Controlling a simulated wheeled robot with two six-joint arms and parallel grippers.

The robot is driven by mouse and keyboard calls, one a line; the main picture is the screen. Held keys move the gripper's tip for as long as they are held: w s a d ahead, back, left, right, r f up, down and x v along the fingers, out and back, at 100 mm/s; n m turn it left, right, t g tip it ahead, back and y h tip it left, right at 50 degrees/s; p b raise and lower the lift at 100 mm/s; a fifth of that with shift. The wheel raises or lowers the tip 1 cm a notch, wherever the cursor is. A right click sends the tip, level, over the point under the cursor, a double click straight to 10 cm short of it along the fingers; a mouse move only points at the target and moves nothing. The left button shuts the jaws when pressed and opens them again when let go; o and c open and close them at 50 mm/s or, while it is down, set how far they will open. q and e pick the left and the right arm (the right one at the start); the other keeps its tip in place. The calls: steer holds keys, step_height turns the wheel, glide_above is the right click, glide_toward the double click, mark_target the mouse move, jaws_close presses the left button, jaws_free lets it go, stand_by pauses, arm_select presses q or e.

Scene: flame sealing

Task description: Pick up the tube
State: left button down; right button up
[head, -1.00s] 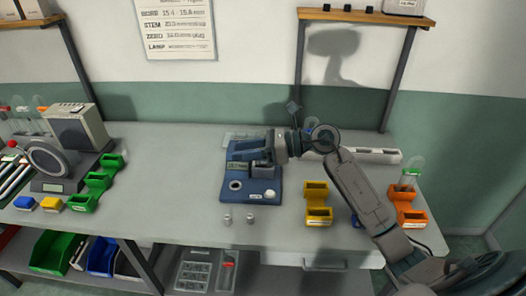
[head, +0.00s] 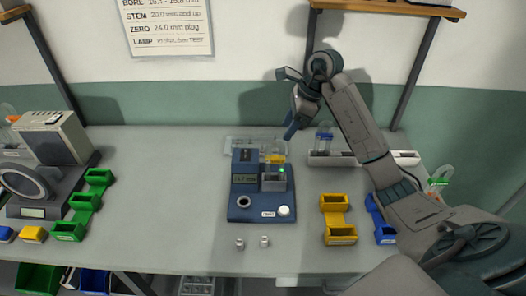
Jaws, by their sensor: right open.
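My right gripper (head: 291,131) is raised, its dark blue fingers pointing down and left, behind and right of the blue device (head: 240,213). It is open, and I see nothing between the fingers. Clear glass pieces (head: 239,144), perhaps tubes, show faintly behind the device. A clear tube with a blue part (head: 323,138) shows at the white rack (head: 330,160), right of the gripper and apart from it. Another clear tube (head: 440,180) with green on it stands far right, partly hidden by my arm. My left gripper is not in view.
A yellow double bin (head: 337,229) and a blue bin (head: 381,222) stand right of the device. Two small metal pieces (head: 252,243) lie in front of it. Green bins (head: 84,205) and a grey instrument (head: 55,140) stand left. Bare table lies between.

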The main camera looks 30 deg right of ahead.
mark_target(280, 149)
steer(key=b+x, duration=0.1)
steer(key=x, duration=0.1)
steer(key=s+b+x, duration=0.1)
steer(key=b+x, duration=0.1)
steer(key=shift+a+f+b, duration=0.25)
steer(key=shift+f+b, duration=0.05)
steer(key=shift+f, duration=0.15)
steer(key=shift+b+x, duration=0.95)
steer(key=shift+x, duration=0.25)
steer(key=shift+s+a+f+b, duration=0.1)
steer(key=shift+a+f+b, duration=0.1)
steer(key=shift+f+b, duration=0.65)
steer(key=shift+a+f, duration=0.1)
steer(key=shift+f, duration=0.4)
steer(key=shift+w, duration=0.25)
steer(key=shift+c, duration=0.9)
steer(key=shift+s+r, duration=0.1)
steer(key=shift+s, duration=0.05)
steer(key=c, duration=0.7)
jaws_close()
arm_select(q)
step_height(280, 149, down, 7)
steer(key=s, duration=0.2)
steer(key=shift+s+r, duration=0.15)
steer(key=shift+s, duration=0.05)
steer(key=shift+p, duration=0.3)
